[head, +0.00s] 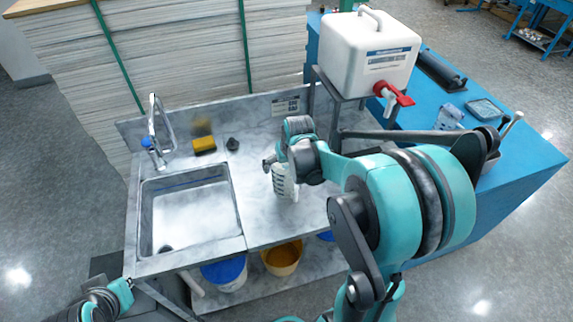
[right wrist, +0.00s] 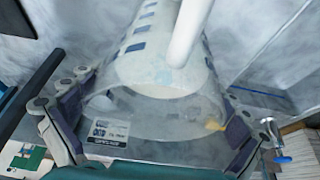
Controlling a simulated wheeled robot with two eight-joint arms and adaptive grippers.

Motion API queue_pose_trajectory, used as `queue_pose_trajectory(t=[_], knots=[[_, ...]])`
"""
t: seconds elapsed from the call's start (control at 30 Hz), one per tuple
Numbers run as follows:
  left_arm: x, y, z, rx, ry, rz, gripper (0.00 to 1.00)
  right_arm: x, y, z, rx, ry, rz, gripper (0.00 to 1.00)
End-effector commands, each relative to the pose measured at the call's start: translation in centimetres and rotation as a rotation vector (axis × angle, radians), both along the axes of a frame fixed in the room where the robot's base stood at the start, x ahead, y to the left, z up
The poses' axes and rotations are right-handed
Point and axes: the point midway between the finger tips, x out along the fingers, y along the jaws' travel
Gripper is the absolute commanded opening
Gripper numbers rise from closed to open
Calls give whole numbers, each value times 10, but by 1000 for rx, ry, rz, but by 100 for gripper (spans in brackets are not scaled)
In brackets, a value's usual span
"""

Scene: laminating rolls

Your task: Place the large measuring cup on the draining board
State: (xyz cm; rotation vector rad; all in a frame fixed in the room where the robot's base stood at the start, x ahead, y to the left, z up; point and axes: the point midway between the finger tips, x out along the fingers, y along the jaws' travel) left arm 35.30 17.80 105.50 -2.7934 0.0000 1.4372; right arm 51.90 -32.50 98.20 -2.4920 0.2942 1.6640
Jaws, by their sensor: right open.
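The large measuring cup (head: 284,183) is white and translucent and stands on the steel draining board (head: 262,218), right of the sink. In the right wrist view the cup (right wrist: 140,75) fills the middle, with blue marks on its wall and a white handle. My right gripper (head: 272,164) is at the cup's upper part, partly hidden by its own arm. In the wrist view my right gripper (right wrist: 155,125) is open, one finger on each side of the cup. My left gripper (head: 108,300) is low at the left, near the sink unit's front; its fingers are not clear.
The sink basin (head: 190,213) is empty, with a tap (head: 158,125) behind it. A yellow sponge (head: 204,145) and a dark small object (head: 232,144) lie at the back. A white canister (head: 368,55) stands on a rack at the right. Buckets (head: 283,258) stand below.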

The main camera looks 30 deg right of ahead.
Motion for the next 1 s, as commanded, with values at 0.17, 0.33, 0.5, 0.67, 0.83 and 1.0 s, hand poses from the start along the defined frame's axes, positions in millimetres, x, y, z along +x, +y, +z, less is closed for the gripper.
queue_pose_trajectory(t=[0.17, 0.33, 0.5, 0.67, 0.83, 1.0], knots=[[0, 0, 12, 0, 0, 0, 0, -10, 2, 27, 0, 0, 0, 100], [0, 0, 26, 0, 0, 0, 0, -25, 6, 64, 0, 0, -1, 100], [0, 0, 36, 0, 0, 0, 0, -37, 9, 94, 0, 0, -1, 100], [0, 0, 40, 0, 0, 0, 0, -43, 10, 109, 0, 0, 0, 100], [0, 0, 41, 0, 0, 0, 0, -60, 34, 120, -8, -27, 32, 100], [0, 0, 40, 0, 0, 0, 0, -103, 88, 127, -21, -101, 114, 100]])
